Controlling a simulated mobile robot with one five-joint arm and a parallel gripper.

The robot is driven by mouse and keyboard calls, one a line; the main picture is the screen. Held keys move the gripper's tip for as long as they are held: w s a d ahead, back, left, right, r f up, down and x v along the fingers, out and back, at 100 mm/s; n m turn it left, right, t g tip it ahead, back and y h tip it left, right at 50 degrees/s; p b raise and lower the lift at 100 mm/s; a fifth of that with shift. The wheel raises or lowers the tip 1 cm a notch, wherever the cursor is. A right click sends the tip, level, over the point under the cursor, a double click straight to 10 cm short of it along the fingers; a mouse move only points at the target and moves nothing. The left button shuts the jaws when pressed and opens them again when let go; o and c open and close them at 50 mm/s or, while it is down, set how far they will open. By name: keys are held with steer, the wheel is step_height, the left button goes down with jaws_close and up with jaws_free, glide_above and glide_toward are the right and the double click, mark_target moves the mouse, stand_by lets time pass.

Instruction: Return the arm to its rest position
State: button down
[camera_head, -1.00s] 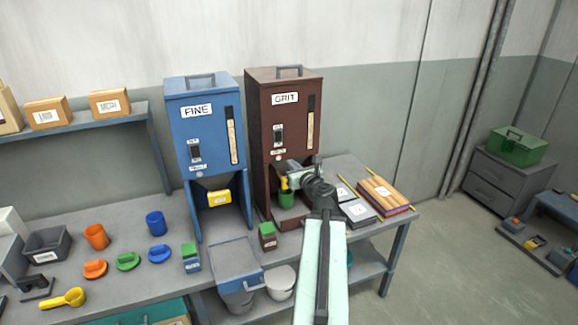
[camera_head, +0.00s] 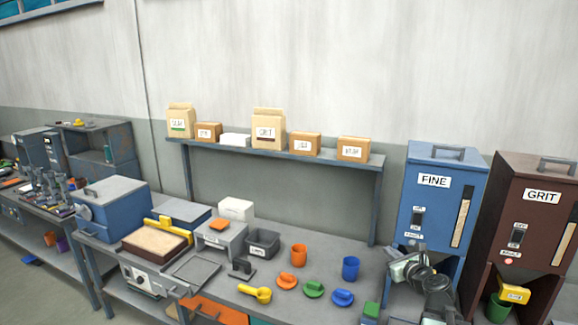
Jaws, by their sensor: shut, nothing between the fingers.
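My gripper (camera_head: 398,268) is shut and empty. It shows at the lower right, in front of the lower part of the blue FINE dispenser (camera_head: 437,205), and hides that dispenser's bay. My arm runs down from it to the bottom edge of the picture. The brown GRIT dispenser (camera_head: 542,200) stands to the right, apart from my gripper. A yellow labelled part (camera_head: 515,293) and a green cup (camera_head: 497,308) show at its bay.
The bench (camera_head: 325,254) holds an orange cup (camera_head: 299,254), a blue cup (camera_head: 351,268), coloured lids, a yellow scoop (camera_head: 255,292) and a dark bin (camera_head: 263,242). Above is a shelf (camera_head: 285,154) with boxes and bags. A blue-grey box-shaped unit (camera_head: 112,207) stands left.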

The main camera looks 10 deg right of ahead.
steer(key=w+a+f+n+g+y, duration=0.1)
steer(key=a+f+n+y, duration=0.15)
steer(key=a, duration=0.55)
steer(key=w+a+f+n+g+y, duration=0.1)
steer(key=a+f+n+g, duration=0.1)
steer(key=a+n, duration=0.35)
steer(key=s+a+f+n+g, duration=0.3)
steer(key=a+f+n, duration=0.15)
steer(key=a, duration=0.45)
steer(key=s+a+f+n+g, duration=0.3)
steer(key=a+n, duration=0.3)
steer(key=a, duration=0.3)
steer(key=s+d+f+n+g+h, duration=0.2)
steer(key=s+d+f+n+g, duration=0.1)
steer(key=s+n, duration=0.3)
steer(key=s+d+f+n+g+h, duration=0.2)
steer(key=s+d+f+n+g, duration=0.1)
steer(key=s+n, duration=0.3)
steer(key=n, duration=0.2)
steer(key=shift+d+n, duration=0.35)
steer(key=shift+d, duration=0.05)
